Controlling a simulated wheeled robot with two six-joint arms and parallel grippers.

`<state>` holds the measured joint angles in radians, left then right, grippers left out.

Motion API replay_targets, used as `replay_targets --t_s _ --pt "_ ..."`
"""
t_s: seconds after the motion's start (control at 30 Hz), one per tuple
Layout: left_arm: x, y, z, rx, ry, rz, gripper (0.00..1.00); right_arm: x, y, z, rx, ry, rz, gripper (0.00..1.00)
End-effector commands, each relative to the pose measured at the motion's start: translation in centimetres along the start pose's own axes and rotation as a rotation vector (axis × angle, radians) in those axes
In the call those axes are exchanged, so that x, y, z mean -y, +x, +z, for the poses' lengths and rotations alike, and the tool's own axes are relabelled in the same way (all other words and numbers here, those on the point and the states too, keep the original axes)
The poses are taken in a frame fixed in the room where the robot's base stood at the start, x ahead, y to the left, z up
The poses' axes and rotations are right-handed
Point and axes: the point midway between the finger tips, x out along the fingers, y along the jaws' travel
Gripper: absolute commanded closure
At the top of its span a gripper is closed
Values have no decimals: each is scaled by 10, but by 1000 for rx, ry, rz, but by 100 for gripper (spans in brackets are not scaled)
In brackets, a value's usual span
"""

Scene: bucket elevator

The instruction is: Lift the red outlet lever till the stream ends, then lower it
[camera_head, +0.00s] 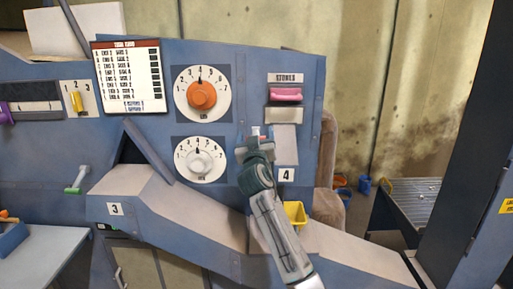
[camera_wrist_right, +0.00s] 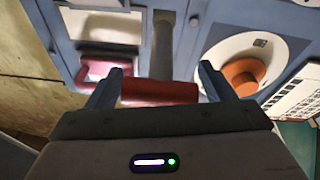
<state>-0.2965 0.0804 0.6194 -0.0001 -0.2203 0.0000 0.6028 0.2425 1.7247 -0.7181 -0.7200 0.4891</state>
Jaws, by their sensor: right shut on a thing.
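The red outlet lever (camera_wrist_right: 160,92) has a round red grip on a grey arm. In the right wrist view its grip lies across between the two fingers of my right gripper (camera_wrist_right: 160,80), which is shut on it. No stream can be made out; the arm covers part of the outlet area. My left gripper is not in view.
A pink handle (camera_head: 286,94) under the STONES label sits just above right. The orange dial (camera_head: 202,95) and white dial (camera_head: 200,164) are close on the left. A yellow container (camera_head: 294,213) stands below, partly behind my arm. A sloping blue chute (camera_head: 170,208) runs beneath.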

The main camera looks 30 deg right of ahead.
Motion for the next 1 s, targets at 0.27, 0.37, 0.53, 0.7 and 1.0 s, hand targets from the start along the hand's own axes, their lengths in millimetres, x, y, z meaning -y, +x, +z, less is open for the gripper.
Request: replay_targets --t_s 0.27,0.37,0.53,0.7,1.0 --pt "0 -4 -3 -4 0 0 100 -3 6 -13 -7 2 1 65" --pt "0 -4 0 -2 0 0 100 -3 6 -13 -7 2 1 65" --pt "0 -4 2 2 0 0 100 -3 6 -12 -7 2 1 65" --pt "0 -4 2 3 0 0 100 -3 6 -12 -7 1 1 65" --pt "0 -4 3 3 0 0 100 -3 6 -12 -6 1 1 65"
